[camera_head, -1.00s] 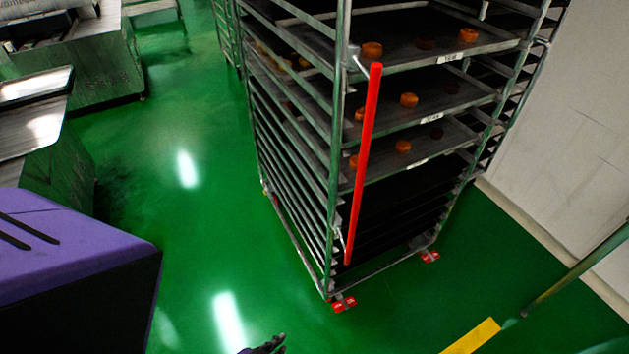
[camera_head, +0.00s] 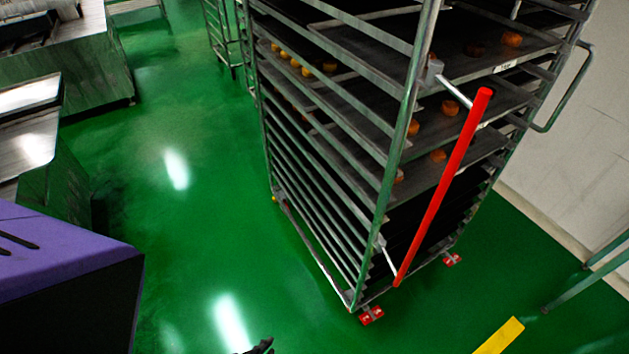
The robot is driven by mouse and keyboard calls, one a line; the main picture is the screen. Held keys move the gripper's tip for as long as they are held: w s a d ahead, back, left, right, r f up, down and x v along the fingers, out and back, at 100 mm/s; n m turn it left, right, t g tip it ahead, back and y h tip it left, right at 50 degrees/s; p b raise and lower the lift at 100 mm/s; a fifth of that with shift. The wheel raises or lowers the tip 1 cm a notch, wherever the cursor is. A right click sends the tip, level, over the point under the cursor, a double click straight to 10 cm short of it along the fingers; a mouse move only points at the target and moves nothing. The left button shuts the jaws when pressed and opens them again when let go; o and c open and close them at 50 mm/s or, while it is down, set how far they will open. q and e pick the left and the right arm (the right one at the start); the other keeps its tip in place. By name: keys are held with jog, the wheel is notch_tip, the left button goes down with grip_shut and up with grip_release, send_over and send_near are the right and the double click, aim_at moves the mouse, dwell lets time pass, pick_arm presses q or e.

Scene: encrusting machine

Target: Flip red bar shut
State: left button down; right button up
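The red bar (camera_head: 444,187) hangs at the front left of a tall metal tray rack (camera_head: 408,120). It is long and leans, its top to the right of its bottom. Metal arms at its top and bottom join it to the rack's left front post, and it stands out in front of the trays. A small dark tip at the bottom edge of the picture (camera_head: 262,346) looks like part of a gripper of mine. I cannot tell which gripper it is or whether it is open. The rest of it is out of view.
The rack holds several dark trays, some with orange-brown pieces (camera_head: 511,39), and stands on red-marked casters (camera_head: 371,315). A purple-topped block (camera_head: 60,250) fills the lower left. Metal machines stand at the upper left. Green floor (camera_head: 200,230) is clear left of the rack.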

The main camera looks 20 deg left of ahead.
jog(key=shift+s+d, duration=0.1)
jog(key=shift+d, duration=0.25)
jog(key=shift+o, duration=1.1)
jog(key=shift+d+f, duration=0.1)
jog(key=shift+f, duration=0.05)
pick_arm(q)
jog(key=w+r+m+t+h+b, duration=0.1)
jog(key=w+r+m+h+b, duration=0.25)
jog(key=w, duration=0.55)
jog(key=w+r+t+h+b, duration=0.1)
jog(key=w+r+h+b, duration=0.25)
jog(key=w+r, duration=0.5)
jog(key=w+d+r+m+g+h+b, duration=0.1)
jog(key=d+r+m+h+b, duration=0.1)
jog(key=r, duration=0.7)
jog(key=w+d+r+m+h+b, duration=0.1)
jog(key=d+r+m+h, duration=0.4)
jog(key=r, duration=0.5)
jog(key=shift+w+d+m+g+h+b, duration=0.2)
jog(key=shift+w+m+g+h+b, duration=0.15)
jog(key=shift+m+h+b, duration=0.55)
pick_arm(e)
notch_tip(320, 180, down, 11)
jog(key=s+g, duration=0.1)
jog(key=s, duration=0.2)
jog(key=shift+d+f, duration=0.15)
pick_arm(q)
jog(key=shift+d+r, duration=0.1)
